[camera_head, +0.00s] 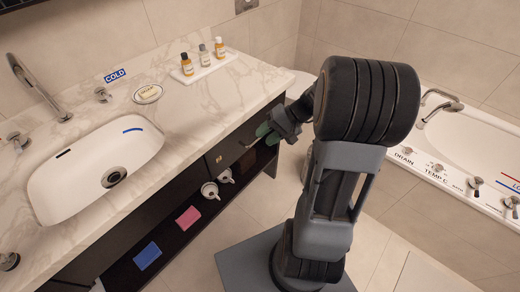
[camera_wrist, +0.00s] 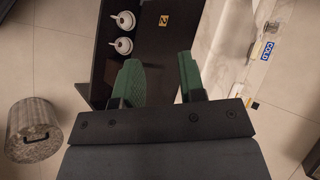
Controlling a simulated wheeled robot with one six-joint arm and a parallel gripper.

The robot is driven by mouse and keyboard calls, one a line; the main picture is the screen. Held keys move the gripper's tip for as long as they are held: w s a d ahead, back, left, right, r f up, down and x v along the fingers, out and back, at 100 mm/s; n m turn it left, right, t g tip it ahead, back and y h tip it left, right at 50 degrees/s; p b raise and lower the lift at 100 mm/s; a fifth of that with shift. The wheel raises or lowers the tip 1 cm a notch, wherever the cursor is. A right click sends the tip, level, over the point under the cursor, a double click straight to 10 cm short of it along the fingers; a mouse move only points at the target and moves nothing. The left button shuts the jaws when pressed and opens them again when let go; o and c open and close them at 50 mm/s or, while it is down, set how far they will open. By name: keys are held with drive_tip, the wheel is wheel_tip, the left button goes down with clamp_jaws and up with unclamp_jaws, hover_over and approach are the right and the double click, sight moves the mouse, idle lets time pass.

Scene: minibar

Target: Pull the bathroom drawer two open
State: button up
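The drawer marked with a yellow "2" label (camera_wrist: 164,20) has a dark front (camera_wrist: 165,45) in the wrist view. In the head view, the dark drawer front (camera_head: 229,147) is under the right end of the marble counter, with a small pale mark on it. My gripper (camera_head: 267,132) is near the right end of this front. In the wrist view my gripper (camera_wrist: 162,78) has its two green fingers spread, with nothing seen between them. I cannot tell whether a fingertip touches the front. A handle is not clearly visible.
The marble counter (camera_head: 160,110) carries a sink (camera_head: 90,178) and a bottle tray (camera_head: 205,66). A bathtub (camera_head: 465,150) is right; a bin (camera_wrist: 33,130) stands on the floor.

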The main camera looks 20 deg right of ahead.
drive_tip(key=w+d+f+m+t+y+b, duration=0.35)
drive_tip(key=d+f+t+b, duration=0.35)
drive_tip(key=d+f, duration=0.65)
drive_tip(key=shift+m+t+h, duration=0.55)
drive_tip(key=shift+t, duration=0.05)
drive_tip(key=x, duration=1.4)
drive_tip(key=shift+w+d, duration=0.1)
clamp_jaws()
